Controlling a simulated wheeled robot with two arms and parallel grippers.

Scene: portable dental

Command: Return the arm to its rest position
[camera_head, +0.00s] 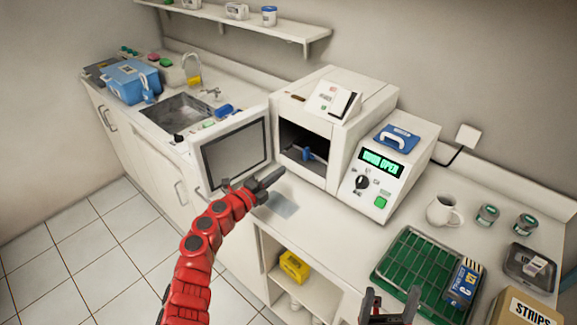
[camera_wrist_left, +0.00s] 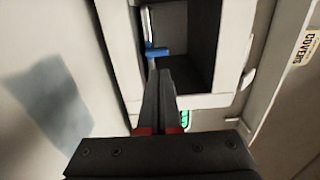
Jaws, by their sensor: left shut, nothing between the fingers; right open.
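My left arm is red and reaches up from the bottom of the head view. Its dark gripper (camera_head: 268,181) is shut and empty, just in front of the open door and cavity of the white machine (camera_head: 350,100). In the left wrist view the shut fingers (camera_wrist_left: 160,85) point at the dark cavity opening. A blue object (camera_head: 307,154) sits inside the cavity; it also shows in the left wrist view (camera_wrist_left: 157,52). My right gripper (camera_head: 390,300) is open at the bottom edge of the head view, with its arm mostly out of frame.
The machine's open door (camera_head: 232,155) stands left of the cavity, close to my left gripper. A display panel (camera_head: 382,165) reads "DOOR OPEN". The floor at left is clear.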

